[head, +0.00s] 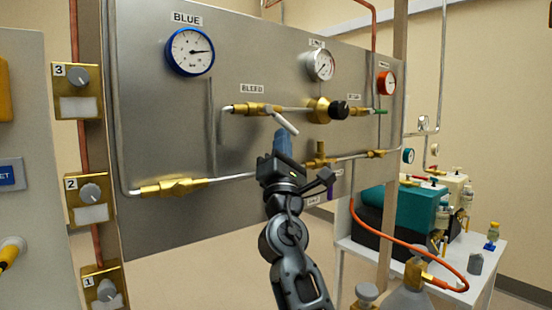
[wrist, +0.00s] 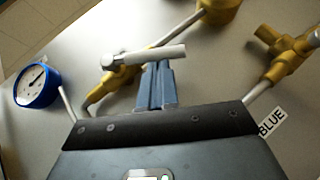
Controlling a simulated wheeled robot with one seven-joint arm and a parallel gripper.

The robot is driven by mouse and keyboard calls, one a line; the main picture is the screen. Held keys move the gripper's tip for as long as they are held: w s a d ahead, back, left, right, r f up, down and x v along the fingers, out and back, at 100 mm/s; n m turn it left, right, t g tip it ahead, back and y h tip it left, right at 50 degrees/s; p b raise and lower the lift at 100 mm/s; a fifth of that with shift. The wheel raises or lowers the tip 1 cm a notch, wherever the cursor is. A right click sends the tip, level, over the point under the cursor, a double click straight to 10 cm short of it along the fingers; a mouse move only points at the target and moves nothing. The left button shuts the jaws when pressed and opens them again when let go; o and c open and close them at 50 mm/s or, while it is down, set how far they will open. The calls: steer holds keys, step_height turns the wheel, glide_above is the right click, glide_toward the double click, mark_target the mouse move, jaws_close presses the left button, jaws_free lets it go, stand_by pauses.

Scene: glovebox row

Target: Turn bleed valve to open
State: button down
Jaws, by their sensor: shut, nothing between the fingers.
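The bleed valve (head: 252,108) is a brass body on a thin pipe under the BLEED label on the grey panel. Its white lever (head: 286,124) slants down and to the right from the body. In the wrist view the brass body (wrist: 112,84) lies behind the white lever (wrist: 155,55), which runs across the picture. My gripper (head: 282,134) is shut and empty, its blue fingers together just below the lever. In the wrist view the fingertips (wrist: 155,68) reach the lever's lower edge; I cannot tell whether they touch it.
A blue-rimmed gauge (head: 190,52) is at the panel's upper left. A brass regulator with a black knob (head: 339,110) is right of the lever. A lower pipe with a brass fitting (head: 174,187) runs behind my arm. A white table (head: 488,268) with equipment stands at right.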

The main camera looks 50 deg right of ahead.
steer(key=shift+n+t+y, duration=0.3)
steer(key=shift+n+t, duration=0.4)
steer(key=shift+s+d+r, duration=0.25)
steer(key=shift+d+r, duration=0.45)
steer(key=shift+d, duration=0.05)
steer(key=shift+s+d+r, duration=0.2)
steer(key=shift+d+r, duration=0.45)
steer(key=shift+d, duration=0.05)
steer(key=shift+d+r+p, duration=0.1)
steer(key=shift+p, duration=0.2)
steer(key=s+a+f+b, duration=0.1)
steer(key=s+f+b, duration=0.3)
steer(key=f+b, duration=0.5)
step_height(320, 180, down, 3)
steer(key=shift+s+a+f, duration=0.2)
steer(key=shift+s, duration=0.1)
